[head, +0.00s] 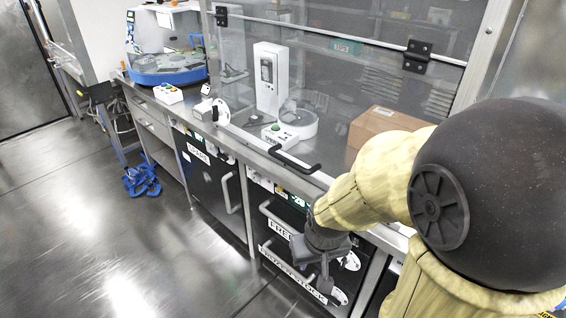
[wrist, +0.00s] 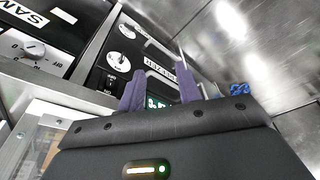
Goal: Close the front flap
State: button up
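The front flap (head: 345,75) is a large clear panel in the head view. It hangs from black hinges along its top bar, and its lower edge lies close to the bench front. I cannot tell whether a small gap remains there. Its black bar handle (head: 294,160) sits on the lower edge. My gripper (head: 318,281) is below and right of the handle, in front of the drawers, apart from the flap. In the wrist view, my gripper's two fingers (wrist: 160,92) stand apart with nothing held between them. The flap's handle is not identifiable there.
Behind the panel are a white device (head: 270,80), a round clear-walled dish (head: 298,120) and a cardboard box (head: 388,122). Black drawers (head: 290,238) with protruding handles are below the bench. A blue-rimmed machine (head: 165,70) stands at far left. The floor (head: 90,220) at left is mostly clear.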

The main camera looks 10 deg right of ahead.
jog(key=n+t+h+p, duration=0.7)
jog(key=t+h+p, duration=0.2)
jog(key=h, duration=0.7)
send_near(285, 163)
jog(key=r+v, duration=0.1)
jog(key=v, duration=0.6)
jog(key=shift+d, duration=0.1)
jog(key=shift+w, duration=0.1)
jog(key=shift+y, duration=0.3)
jog(key=p+x, duration=0.2)
jog(key=x, duration=1.5)
jog(key=shift+d+f, duration=0.15)
jog(key=shift+d, duration=0.2)
